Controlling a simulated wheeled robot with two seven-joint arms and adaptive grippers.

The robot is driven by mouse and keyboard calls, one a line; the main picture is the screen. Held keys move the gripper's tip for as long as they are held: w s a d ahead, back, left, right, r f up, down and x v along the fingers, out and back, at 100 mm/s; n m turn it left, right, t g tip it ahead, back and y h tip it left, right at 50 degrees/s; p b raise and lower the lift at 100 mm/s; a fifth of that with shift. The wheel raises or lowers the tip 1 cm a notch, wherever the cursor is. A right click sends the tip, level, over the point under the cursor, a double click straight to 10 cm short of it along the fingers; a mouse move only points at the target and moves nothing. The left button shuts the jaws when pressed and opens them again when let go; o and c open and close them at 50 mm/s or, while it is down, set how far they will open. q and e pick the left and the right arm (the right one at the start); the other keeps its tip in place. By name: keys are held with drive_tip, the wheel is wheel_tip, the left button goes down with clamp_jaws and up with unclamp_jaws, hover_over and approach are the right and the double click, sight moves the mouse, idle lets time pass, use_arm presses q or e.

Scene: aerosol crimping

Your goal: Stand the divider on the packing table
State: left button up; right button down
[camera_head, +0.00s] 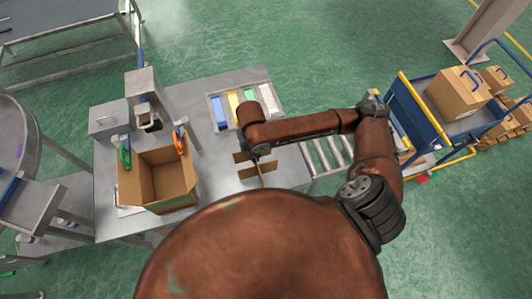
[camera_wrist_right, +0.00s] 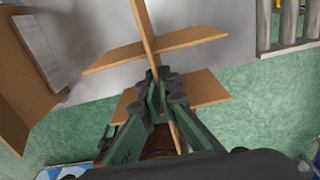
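The divider (camera_head: 246,172) is a set of crossed tan cardboard panels. In the right wrist view the divider (camera_wrist_right: 150,45) stands out between and beyond my fingers. My right gripper (camera_wrist_right: 160,84) is shut on one of its panels; in the head view my wrist hides most of the gripper. The divider is over the right front part of the grey packing table (camera_head: 215,172), near the edge. I cannot tell whether it touches the tabletop. My left gripper is not in view.
An open cardboard box (camera_head: 157,182) stands on the table's left half, by a grey press (camera_head: 147,97). A tray with coloured strips (camera_head: 233,100) lies at the back right. A roller conveyor (camera_head: 328,155) adjoins the right edge. A blue cart (camera_head: 430,120) with boxes stands further right.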

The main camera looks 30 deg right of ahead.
sight(268, 151)
drive_tip(key=w+d+f, duration=0.1)
drive_tip(key=d+f, duration=0.1)
drive_tip(key=f, duration=0.1)
drive_tip(key=w+d+f, duration=0.1)
drive_tip(key=d+f, duration=0.2)
drive_tip(key=f, duration=0.1)
drive_tip(key=w+d+f, duration=0.2)
drive_tip(key=d+f, duration=0.1)
drive_tip(key=f, duration=0.1)
drive_tip(key=shift+p, duration=0.3)
drive_tip(key=shift+r, duration=0.1)
drive_tip(key=c, duration=2.6)
unclamp_jaws()
drive_tip(key=o, duration=0.4)
drive_tip(key=shift+o, duration=0.2)
